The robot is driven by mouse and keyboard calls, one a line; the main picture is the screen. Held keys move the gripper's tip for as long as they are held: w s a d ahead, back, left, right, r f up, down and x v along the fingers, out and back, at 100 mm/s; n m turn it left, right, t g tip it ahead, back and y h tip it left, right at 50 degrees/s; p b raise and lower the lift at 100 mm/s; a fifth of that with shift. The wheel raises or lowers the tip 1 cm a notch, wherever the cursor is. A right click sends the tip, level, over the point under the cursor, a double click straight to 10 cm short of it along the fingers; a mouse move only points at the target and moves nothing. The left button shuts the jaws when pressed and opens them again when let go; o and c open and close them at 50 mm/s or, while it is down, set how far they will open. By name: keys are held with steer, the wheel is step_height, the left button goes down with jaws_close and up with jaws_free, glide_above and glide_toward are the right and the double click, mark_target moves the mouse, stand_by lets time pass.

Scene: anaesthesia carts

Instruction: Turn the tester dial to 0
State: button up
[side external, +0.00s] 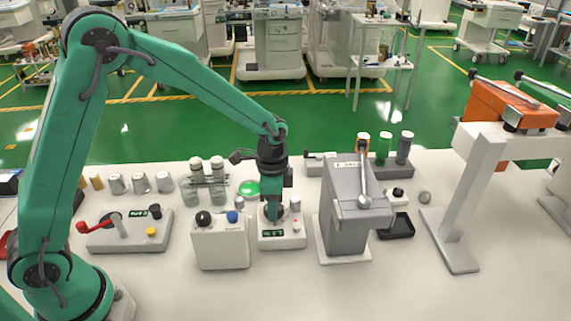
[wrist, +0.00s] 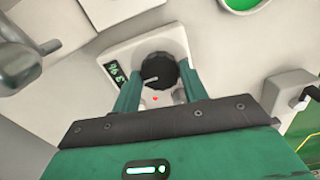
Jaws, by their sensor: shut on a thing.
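The tester (side external: 281,240) is a small white box on the bench, with a dark display and a small red light. It also shows in the wrist view (wrist: 118,48), where its green display digits are turned and I cannot read them surely. Its dial (wrist: 158,68) is a round black knob with a light pointer line. My gripper (side external: 271,212) reaches straight down onto the tester from above. In the wrist view its two green fingers (wrist: 158,82) stand on either side of the dial, shut on it. In the side view the fingers mostly hide the dial.
A white box with black and blue knobs (side external: 220,243) stands close on the left. A grey machine with a lever (side external: 350,215) stands close on the right. A green button (side external: 249,188) and bottles (side external: 207,183) are behind. The bench front is clear.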

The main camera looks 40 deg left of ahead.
steer(key=shift+r+m, duration=0.1)
steer(key=shift+m, duration=0.2)
steer(key=o, duration=0.7)
steer(key=shift+r, duration=3.85)
steer(key=shift+r, duration=0.1)
